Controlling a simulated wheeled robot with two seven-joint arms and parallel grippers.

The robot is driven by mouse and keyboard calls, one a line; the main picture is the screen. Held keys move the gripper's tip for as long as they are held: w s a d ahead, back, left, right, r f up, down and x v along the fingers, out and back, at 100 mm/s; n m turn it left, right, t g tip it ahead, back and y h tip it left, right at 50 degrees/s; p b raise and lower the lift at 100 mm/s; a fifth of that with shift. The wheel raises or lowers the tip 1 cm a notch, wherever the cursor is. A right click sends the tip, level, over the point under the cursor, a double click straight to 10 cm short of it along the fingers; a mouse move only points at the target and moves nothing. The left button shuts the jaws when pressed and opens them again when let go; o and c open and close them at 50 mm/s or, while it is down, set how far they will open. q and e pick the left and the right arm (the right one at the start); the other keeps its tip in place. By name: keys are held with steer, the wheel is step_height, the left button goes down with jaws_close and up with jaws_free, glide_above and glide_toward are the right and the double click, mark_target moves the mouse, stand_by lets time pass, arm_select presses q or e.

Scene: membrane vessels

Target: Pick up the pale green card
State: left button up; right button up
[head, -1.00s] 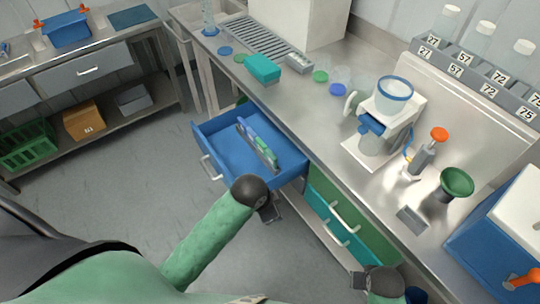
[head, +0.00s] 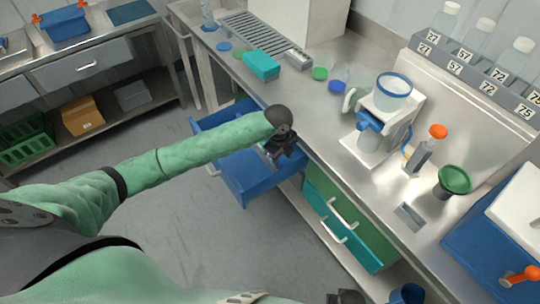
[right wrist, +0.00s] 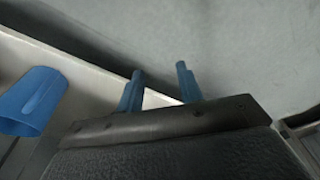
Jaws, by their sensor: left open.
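The pale green card is not in clear view. The blue open drawer (head: 250,187) is partly covered by my left arm, and the rack of cards inside it is hidden behind the arm and gripper. My left gripper (head: 275,159) is over the drawer's right part, near the bench edge, pointing down. It is open, and I see nothing held in it. My right gripper (right wrist: 160,72) shows two blue fingers standing apart with nothing between them.
A teal box (head: 261,66) and several coloured lids lie on the bench above the drawer. A blue-and-white apparatus (head: 372,139) and a green funnel (head: 455,179) stand farther right. A blue cup (right wrist: 32,101) is left of my right gripper. The floor at left is clear.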

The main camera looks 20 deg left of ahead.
arm_select(q)
steer(key=w+a, duration=0.1)
steer(key=a, duration=0.1)
steer(key=w+a+r+m, duration=0.1)
steer(key=w, duration=0.1)
steer(key=w+a+m+y, duration=0.1)
steer(key=a, duration=0.1)
steer(key=shift+w+a+r+g, duration=0.3)
steer(key=shift+a, duration=0.05)
steer(key=shift+f, duration=0.15)
step_height(320, 180, down, 2)
steer(key=shift+w+f+p, duration=0.1)
steer(key=shift+p, duration=0.4)
step_height(320, 180, down, 4)
steer(key=shift+w+a+p, duration=0.1)
steer(key=shift+a+p, duration=0.05)
steer(key=shift+p, duration=1.05)
steer(key=shift+f, duration=0.6)
arm_select(e)
steer(key=s+d+f, duration=0.1)
steer(key=s+f, duration=0.1)
steer(key=f, duration=0.4)
steer(key=s+d+f, duration=0.1)
steer(key=s+f, duration=0.2)
steer(key=f, duration=0.4)
steer(key=shift+s+d, duration=0.15)
steer(key=shift+d, duration=0.1)
steer(key=shift+r, duration=0.1)
